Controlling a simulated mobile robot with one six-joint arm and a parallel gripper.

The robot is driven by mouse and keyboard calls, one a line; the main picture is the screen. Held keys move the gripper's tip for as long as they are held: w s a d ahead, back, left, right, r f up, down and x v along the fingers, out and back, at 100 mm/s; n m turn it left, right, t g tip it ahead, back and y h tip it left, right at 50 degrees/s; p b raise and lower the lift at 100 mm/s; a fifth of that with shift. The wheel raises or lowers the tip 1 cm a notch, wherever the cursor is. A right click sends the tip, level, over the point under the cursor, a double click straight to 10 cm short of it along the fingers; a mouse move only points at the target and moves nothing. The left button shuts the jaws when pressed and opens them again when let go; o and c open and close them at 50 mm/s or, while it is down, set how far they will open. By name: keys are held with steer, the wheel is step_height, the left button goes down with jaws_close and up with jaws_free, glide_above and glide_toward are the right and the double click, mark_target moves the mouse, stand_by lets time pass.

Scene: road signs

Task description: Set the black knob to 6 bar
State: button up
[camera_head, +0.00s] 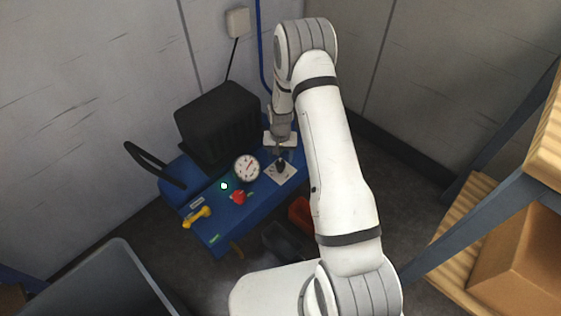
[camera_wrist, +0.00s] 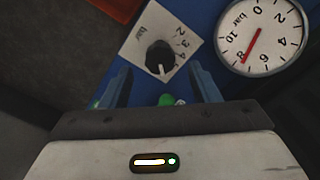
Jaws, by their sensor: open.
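A pale mark on the knob points down the wrist picture; the number there is not readable. In the head view the knob (camera_head: 281,166) is on the blue machine's right part. My gripper (camera_wrist: 161,88) is open; its two blue-grey fingers flank the space just below the knob in the wrist view, apart from it. In the head view my gripper (camera_head: 279,146) is right above the knob. The round gauge (camera_wrist: 264,35) has its red needle near 8.
The blue machine (camera_head: 218,225) carries a black block (camera_head: 217,122), a red knob (camera_head: 238,197), a yellow handle (camera_head: 197,217) and a glowing green light (camera_head: 224,186). A black handle (camera_head: 155,164) rises at left. Shelving with a cardboard box (camera_head: 520,250) stands right. Walls close in behind.

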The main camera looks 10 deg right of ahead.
mark_target(280, 162)
steer(key=shift+f+b, duration=0.4)
steer(key=shift+f, duration=1.4)
steer(key=c, duration=1)
steer(key=shift+m, duration=0.4)
steer(key=o, duration=1)
steer(key=shift+r+p, duration=1.3)
steer(key=shift+r, duration=2.6)
